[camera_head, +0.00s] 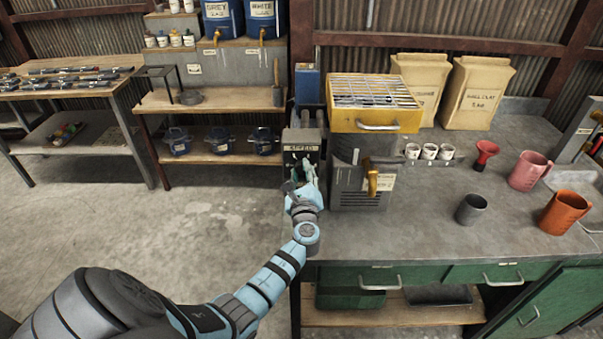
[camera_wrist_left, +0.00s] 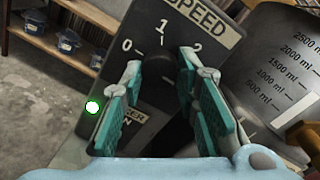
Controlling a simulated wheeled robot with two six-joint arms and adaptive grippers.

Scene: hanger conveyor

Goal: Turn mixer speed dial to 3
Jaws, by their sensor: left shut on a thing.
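The mixer's dark control box (camera_head: 301,140) stands at the left end of the workbench, with a SPEED label. In the left wrist view its face (camera_wrist_left: 145,22) shows the marks 0, 1 and 2 around a dark dial (camera_wrist_left: 155,72). The mark 3 does not show; my right-hand finger covers that side. My left gripper (camera_head: 303,172) is at the front of the box. Its teal-padded fingers (camera_wrist_left: 160,80) stand on either side of the dial and are shut on it. The dial's pointer cannot be made out. My right gripper is not in view.
A grey machine with a yellow top (camera_head: 375,122) stands close to the right of the box. Open floor (camera_head: 205,235) lies to the left.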

